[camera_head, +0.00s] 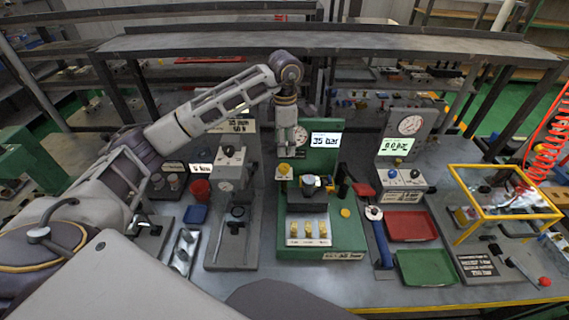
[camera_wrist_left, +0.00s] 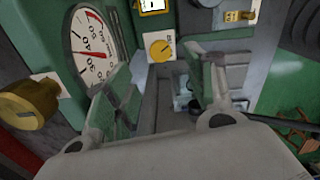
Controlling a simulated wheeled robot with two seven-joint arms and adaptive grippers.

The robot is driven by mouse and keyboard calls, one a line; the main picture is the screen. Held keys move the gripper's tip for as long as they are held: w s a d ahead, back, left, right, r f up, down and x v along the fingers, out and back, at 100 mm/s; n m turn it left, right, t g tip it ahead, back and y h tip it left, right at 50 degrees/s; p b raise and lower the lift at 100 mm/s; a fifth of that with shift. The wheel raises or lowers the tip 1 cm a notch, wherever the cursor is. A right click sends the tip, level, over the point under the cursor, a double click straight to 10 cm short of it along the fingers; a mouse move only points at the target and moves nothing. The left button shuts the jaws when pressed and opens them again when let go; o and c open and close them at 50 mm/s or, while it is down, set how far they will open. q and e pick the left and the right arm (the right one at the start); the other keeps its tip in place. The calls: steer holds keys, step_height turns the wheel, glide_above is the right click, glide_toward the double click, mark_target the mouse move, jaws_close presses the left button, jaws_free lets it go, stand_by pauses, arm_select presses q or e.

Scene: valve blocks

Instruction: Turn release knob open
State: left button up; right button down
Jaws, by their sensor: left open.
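The green valve block (camera_head: 322,254) stands mid-table with a gauge (camera_head: 300,136) and a lit display reading 35 bar (camera_head: 326,140). A yellow knob (camera_head: 283,169) sits at its left, below my left gripper (camera_head: 286,150), which points down beside the gauge. In the left wrist view my left gripper (camera_wrist_left: 165,100) is open and empty, its fingers apart. A round yellow knob (camera_wrist_left: 160,47) on a pale plate shows beyond them, and a larger brass-coloured knob (camera_wrist_left: 30,102) is at the left edge. I cannot tell which one is the release knob. The right gripper is not in view.
A grey block (camera_head: 231,250) stands left, and another with a 0.0 bar display (camera_head: 395,146) right. Red (camera_head: 411,226) and green (camera_head: 424,267) trays and a yellow-framed box (camera_head: 507,214) lie to the right. A dark-blue-handled tool (camera_head: 379,240) lies close beside the green block.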

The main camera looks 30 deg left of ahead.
mark_target(285, 166)
arm_select(q)
step_height(285, 166, down, 8)
steer(key=shift+f+p, duration=0.1)
steer(key=shift+p, duration=0.45)
steer(key=shift+f, duration=0.7)
steer(key=c, duration=1)
